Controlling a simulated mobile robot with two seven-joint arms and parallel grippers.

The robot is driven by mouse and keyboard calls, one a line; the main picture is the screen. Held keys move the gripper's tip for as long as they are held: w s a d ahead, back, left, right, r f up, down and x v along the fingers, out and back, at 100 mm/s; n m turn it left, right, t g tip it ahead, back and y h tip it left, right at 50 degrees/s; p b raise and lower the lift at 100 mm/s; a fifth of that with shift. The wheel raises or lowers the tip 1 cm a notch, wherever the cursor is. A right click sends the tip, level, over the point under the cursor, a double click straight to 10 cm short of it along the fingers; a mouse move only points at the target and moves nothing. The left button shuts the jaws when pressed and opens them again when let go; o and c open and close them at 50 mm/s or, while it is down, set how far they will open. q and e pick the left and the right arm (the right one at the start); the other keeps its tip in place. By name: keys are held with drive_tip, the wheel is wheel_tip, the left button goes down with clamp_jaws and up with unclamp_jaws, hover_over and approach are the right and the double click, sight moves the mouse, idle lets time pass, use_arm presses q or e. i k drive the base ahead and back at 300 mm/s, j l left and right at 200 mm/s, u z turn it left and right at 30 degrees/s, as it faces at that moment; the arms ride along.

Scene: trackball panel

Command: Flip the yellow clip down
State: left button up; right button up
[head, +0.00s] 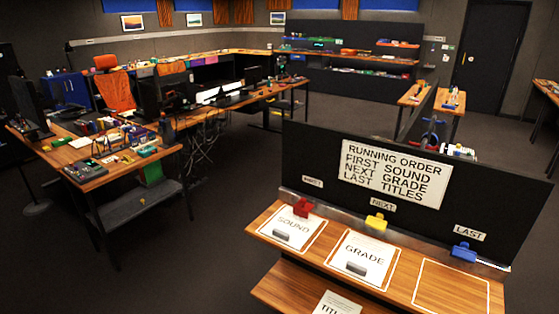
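The yellow clip (377,221) sits on the ledge at the foot of the black panel (500,215), under the NEXT label (383,204). It is small here, and I cannot tell for sure whether it is up or down. The GRADE card (372,250) lies on the wooden shelf in front of it, inside a white outline. A red clip (302,207) is to its left and a blue clip (464,251) to its right, under the LAST label (470,233). Neither of my grippers shows in the head view.
The SOUND card (287,226) lies in front of the red clip. An empty white outline (450,290) is in front of the blue clip. A TITLES card (338,301) lies on the lower shelf (290,288). Cluttered desks (90,180) stand at left; floor (225,225) between is clear.

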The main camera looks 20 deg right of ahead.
sight(377, 222)
drive_tip(key=k+l+u, duration=0.1)
drive_tip(key=l, duration=0.3)
drive_tip(key=k+l, duration=0.1)
drive_tip(key=l, duration=0.25)
drive_tip(key=k+l+u, duration=0.15)
drive_tip(key=l, duration=0.6)
drive_tip(key=k+l+u, duration=0.15)
drive_tip(key=l, duration=0.25)
drive_tip(key=k+l, duration=0.15)
drive_tip(key=l, duration=0.2)
drive_tip(key=k+l+u, duration=0.15)
drive_tip(key=l, duration=0.2)
drive_tip(key=k+l+u, duration=0.1)
drive_tip(key=l, duration=0.25)
drive_tip(key=k+l+u, duration=0.1)
drive_tip(key=l, duration=0.25)
drive_tip(key=k+l+u, duration=0.15)
drive_tip(key=l, duration=0.2)
drive_tip(key=l+u, duration=0.3)
drive_tip(key=l, duration=0.75)
drive_tip(key=i+l, duration=0.15)
drive_tip(key=l, duration=0.2)
drive_tip(key=i+l+u, duration=0.15)
drive_tip(key=l, duration=0.25)
drive_tip(key=k+j, duration=0.1)
drive_tip(key=j, duration=1.05)
